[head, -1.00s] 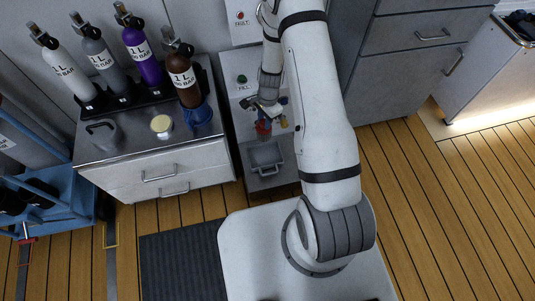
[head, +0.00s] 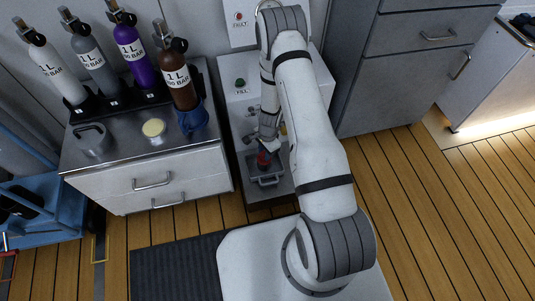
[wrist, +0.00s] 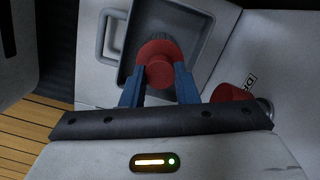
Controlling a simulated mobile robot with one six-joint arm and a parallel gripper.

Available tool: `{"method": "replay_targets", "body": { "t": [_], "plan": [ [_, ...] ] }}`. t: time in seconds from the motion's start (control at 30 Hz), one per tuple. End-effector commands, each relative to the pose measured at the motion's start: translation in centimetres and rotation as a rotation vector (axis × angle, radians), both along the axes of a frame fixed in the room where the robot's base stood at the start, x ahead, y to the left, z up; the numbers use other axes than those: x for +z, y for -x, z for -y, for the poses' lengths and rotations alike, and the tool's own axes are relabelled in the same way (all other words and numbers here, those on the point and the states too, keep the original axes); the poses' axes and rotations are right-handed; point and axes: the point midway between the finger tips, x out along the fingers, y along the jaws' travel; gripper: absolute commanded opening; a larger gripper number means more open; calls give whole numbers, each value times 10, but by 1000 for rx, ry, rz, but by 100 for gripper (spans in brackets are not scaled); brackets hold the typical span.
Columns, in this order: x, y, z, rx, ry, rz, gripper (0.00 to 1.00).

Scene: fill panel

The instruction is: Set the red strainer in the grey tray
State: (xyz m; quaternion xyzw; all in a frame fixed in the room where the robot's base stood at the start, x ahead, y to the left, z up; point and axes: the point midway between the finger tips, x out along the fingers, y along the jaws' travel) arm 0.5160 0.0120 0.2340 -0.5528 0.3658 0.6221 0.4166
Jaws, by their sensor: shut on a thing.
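The red strainer (head: 263,161) is between the jaws of my gripper (head: 267,147). In the wrist view the blue fingers of my gripper (wrist: 158,82) are shut on the strainer (wrist: 159,72), which shows as a round red top with a wider red disc behind it. The grey tray (head: 270,181) lies on the lower shelf of the panel. In the wrist view the tray (wrist: 128,55) is directly behind the strainer, with its handle to the left. The strainer overlaps the tray in both views; I cannot tell whether it touches the tray floor.
A red cap (wrist: 230,93) on a metal fitting is right of my fingers in the wrist view, beside a partly hidden label. A counter (head: 130,160) with several gas bottles, a grey mug (head: 92,140) and a blue cloth (head: 193,118) stands left of the panel.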

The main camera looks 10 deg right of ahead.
Motion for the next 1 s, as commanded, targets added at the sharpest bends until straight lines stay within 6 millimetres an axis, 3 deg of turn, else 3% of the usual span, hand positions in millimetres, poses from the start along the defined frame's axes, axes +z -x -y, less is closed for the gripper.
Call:
{"method": "replay_targets", "body": {
  "t": [0.03,0.4,0.43,0.6,0.7,1.0],
  "plan": [
    [-8,0,0,-1,0,1,0],
    [-11,-1,1,-1,0,1,0],
    [-10,-1,1,-1,0,1,29],
    [-10,-1,1,-1,0,1,43],
    [-10,-1,1,-1,0,1,49],
    [-4,-1,1,-2,0,2,49]
  ]
}}
